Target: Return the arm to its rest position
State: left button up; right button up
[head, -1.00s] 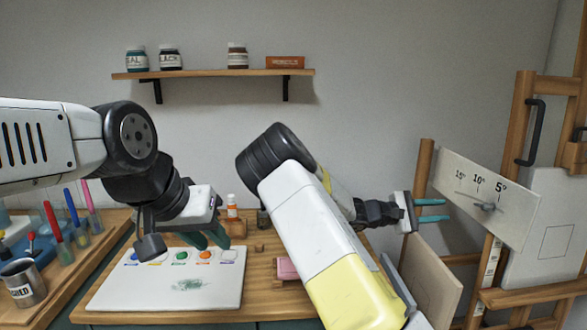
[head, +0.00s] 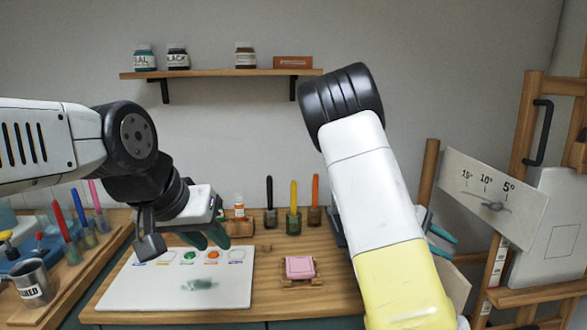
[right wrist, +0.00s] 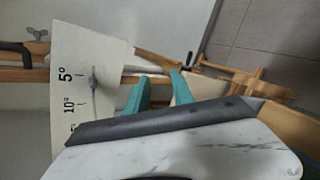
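My right arm rises from the bottom right of the head view with its elbow high and its forearm in front of the easel side. My right gripper (head: 446,245) is partly hidden behind that arm, with its teal fingers showing apart. In the right wrist view, its two fingers (right wrist: 160,77) are spread with nothing held between them, and the angle board (right wrist: 92,80) lies beyond them. My left gripper (head: 212,240) hangs over the back right of the white palette board (head: 150,293), its green fingers apart and empty.
The angle board (head: 492,195) and wooden easel (head: 533,130) stand close to my right gripper. Brushes in jars (head: 293,220) and a pink block (head: 300,267) are on the desk (head: 325,300). A shelf (head: 220,74) holds jars. A metal cup (head: 33,285) is at left.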

jog(key=s+a+r+m+t+y, duration=0.1)
jog(key=s+a+m+y, duration=0.2)
jog(key=s+a+y, duration=0.6)
jog(key=s+a+r+m+t+y, duration=0.1)
jog(key=s+a+r+t+y, duration=0.1)
jog(key=a+r, duration=0.5)
jog(key=s+a+r+m+t+y, duration=0.1)
jog(key=s+a+r+t+y, duration=0.2)
jog(key=s+a+r, duration=0.4)
jog(key=shift+a+r+t+y, duration=0.3)
jog(key=shift+a+t, duration=0.6)
jog(key=shift+a, duration=0.15)
jog(key=shift+d, duration=0.15)
